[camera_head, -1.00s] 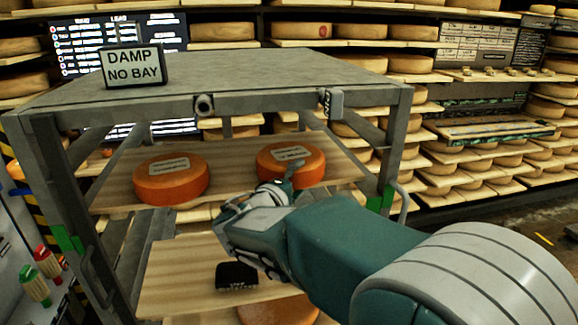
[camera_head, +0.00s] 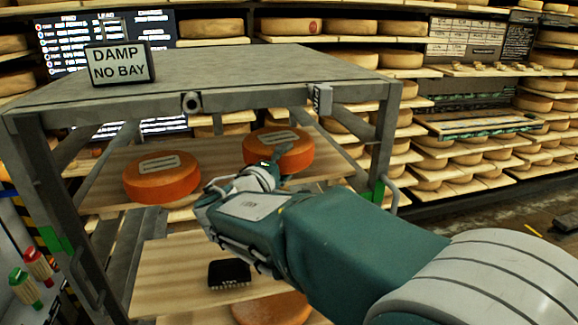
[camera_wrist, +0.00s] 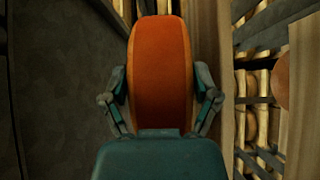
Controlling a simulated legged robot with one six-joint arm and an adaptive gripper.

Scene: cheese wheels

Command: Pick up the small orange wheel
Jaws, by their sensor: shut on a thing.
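The small orange wheel (camera_head: 290,156), with a pale label on top, is at the right of the rack's upper board. My gripper (camera_head: 265,172) is at its near side and partly covers it. In the wrist view my gripper (camera_wrist: 161,92) is shut on the orange wheel (camera_wrist: 160,65), one finger against each side. In the head view the wheel appears slightly raised off the board, but its underside is partly hidden.
Another orange wheel (camera_head: 162,182) sits at the left of the upper board (camera_head: 214,157). The rack's grey top (camera_head: 230,72) is above, with a DAMP NO BAY sign (camera_head: 120,64). A rack post (camera_head: 385,140) stands right.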

